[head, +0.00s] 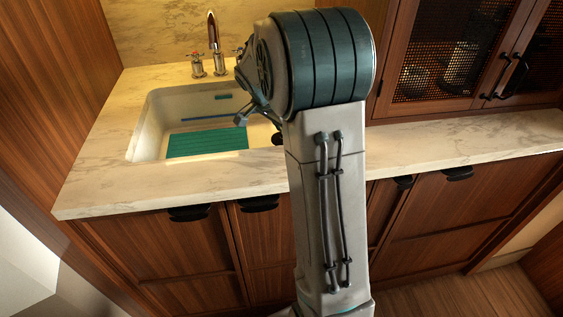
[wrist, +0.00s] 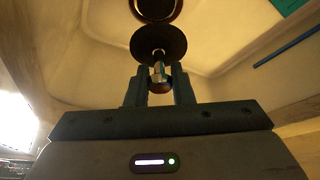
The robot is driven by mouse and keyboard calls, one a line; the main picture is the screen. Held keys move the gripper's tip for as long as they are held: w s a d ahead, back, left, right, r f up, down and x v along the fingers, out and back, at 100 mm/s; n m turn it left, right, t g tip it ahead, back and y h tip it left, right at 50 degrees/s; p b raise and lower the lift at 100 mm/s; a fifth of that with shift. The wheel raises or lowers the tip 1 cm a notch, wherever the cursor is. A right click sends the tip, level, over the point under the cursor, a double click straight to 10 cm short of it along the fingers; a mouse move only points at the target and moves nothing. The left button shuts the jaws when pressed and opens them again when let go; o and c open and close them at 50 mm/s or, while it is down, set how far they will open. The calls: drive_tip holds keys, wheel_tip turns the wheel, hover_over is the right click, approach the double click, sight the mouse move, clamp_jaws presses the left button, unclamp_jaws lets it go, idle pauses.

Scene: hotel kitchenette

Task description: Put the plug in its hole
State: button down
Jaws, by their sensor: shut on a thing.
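In the wrist view the plug (wrist: 158,43) is a dark round disc with a shiny metal knob. My gripper (wrist: 160,84) is shut on the knob, with one finger on each side. The disc is in front of the fingertips. The hole (wrist: 157,10) is a dark round opening with a reddish metallic rim at the top edge of the wrist view. It lies just beyond the disc, and the disc's edge meets or overlaps its near rim in the picture. I cannot tell the height between them. In the head view my arm hides the plug and the hole.
The pale sink (head: 150,125) is set in a marble counter (head: 100,180). A teal ribbed mat (head: 207,142) and a blue stick (head: 205,119) are in it; the stick also shows in the wrist view (wrist: 287,46). The tap (head: 212,40) stands behind the sink.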

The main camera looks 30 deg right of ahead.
wheel_tip(320, 180, down, 9)
idle(0.4)
drive_tip(key=shift+f+b, duration=0.15)
drive_tip(key=shift+b, duration=0.25)
drive_tip(key=c, duration=1.3)
unclamp_jaws()
drive_tip(key=shift+o, duration=0.2)
drive_tip(key=shift+r+p, duration=0.3)
drive_tip(key=v, duration=1.1)
drive_tip(key=shift+a+r, duration=0.2)
drive_tip(key=shift+r, duration=0.15)
drive_tip(key=shift+s, duration=0.15)
